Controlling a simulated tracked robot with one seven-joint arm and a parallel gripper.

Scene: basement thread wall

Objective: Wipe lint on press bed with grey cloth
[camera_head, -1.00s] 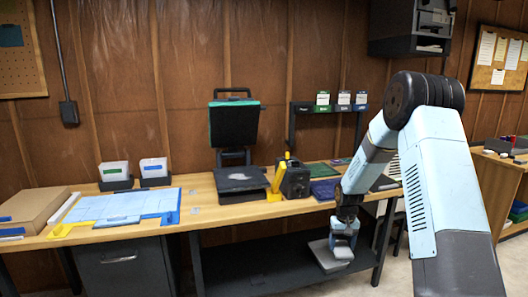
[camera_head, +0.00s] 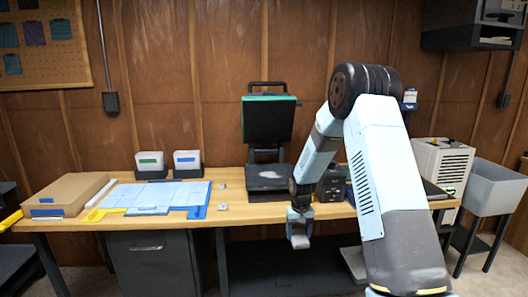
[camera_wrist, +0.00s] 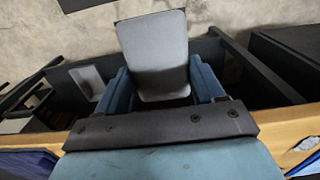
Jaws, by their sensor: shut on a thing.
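The press bed (camera_head: 268,190) is a dark flat plate on the bench, under the raised black press head (camera_head: 268,120) with its green edge. A pale, whitish patch of lint (camera_head: 269,174) shows on the bed. My gripper (camera_head: 299,236) is in front of the bench's front edge, to the right of the press bed and apart from it. In the wrist view my gripper (camera_wrist: 160,88) has its blue fingers shut on the grey cloth (camera_wrist: 154,45), a flat pad with rounded corners. The cloth hangs below the bench top in the head view.
On the bench (camera_head: 235,209) stand a blue gridded mat (camera_head: 160,194), a cardboard box (camera_head: 68,192) and two white bins (camera_head: 187,159). A dark device (camera_head: 331,186) sits right of the press, partly behind my arm. A grey tub (camera_head: 492,187) stands at right.

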